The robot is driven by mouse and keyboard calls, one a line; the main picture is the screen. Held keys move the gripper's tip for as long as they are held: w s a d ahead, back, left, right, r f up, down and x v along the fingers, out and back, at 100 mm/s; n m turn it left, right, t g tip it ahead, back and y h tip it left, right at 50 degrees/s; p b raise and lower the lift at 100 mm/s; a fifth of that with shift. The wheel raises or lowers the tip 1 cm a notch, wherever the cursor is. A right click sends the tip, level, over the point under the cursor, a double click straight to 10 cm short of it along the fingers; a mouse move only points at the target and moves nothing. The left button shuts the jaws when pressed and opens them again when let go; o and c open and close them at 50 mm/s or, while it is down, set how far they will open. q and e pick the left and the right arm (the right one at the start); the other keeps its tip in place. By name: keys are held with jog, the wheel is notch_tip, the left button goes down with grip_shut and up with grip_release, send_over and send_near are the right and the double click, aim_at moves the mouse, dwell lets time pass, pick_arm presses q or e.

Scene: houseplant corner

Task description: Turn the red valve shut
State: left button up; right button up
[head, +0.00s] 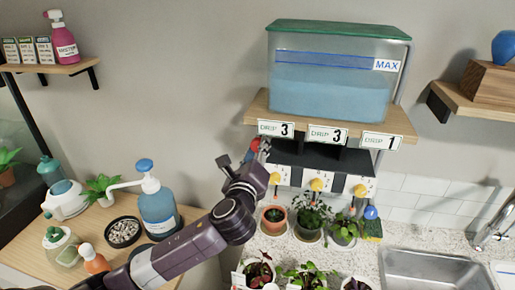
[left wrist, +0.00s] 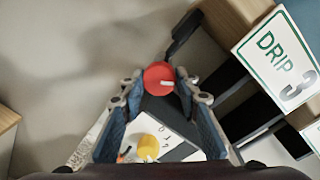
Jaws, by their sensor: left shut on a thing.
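The red valve (head: 255,144) is a round red knob under the left end of the tank shelf, partly hidden by my left gripper (head: 262,150) in the head view. In the left wrist view, the red valve (left wrist: 157,74) sits between the two fingertips of my left gripper (left wrist: 160,86), which is shut on it. A short white mark on the knob points right in that view. My right gripper is not in view.
A water tank (head: 330,85) stands on the shelf (head: 258,107) above, with drip cards on its front edge. A yellow knob (left wrist: 148,147) lies lower between the fingers in the wrist view. Potted plants (head: 312,215) stand on the counter below; a pump bottle (head: 158,210) stands left of my arm.

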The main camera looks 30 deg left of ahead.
pick_arm(q)
jog(key=n+h, duration=0.1)
jog(key=n, duration=0.9)
jog(key=shift+a+f+p, duration=0.1)
jog(key=shift+p, duration=0.25)
jog(key=shift+n, duration=0.3)
jog(key=o, duration=1.2)
jog(key=shift+s, duration=0.1)
jog(key=shift+c, duration=0.2)
jog(key=v, duration=1.2)
jog(key=shift+s, duration=0.1)
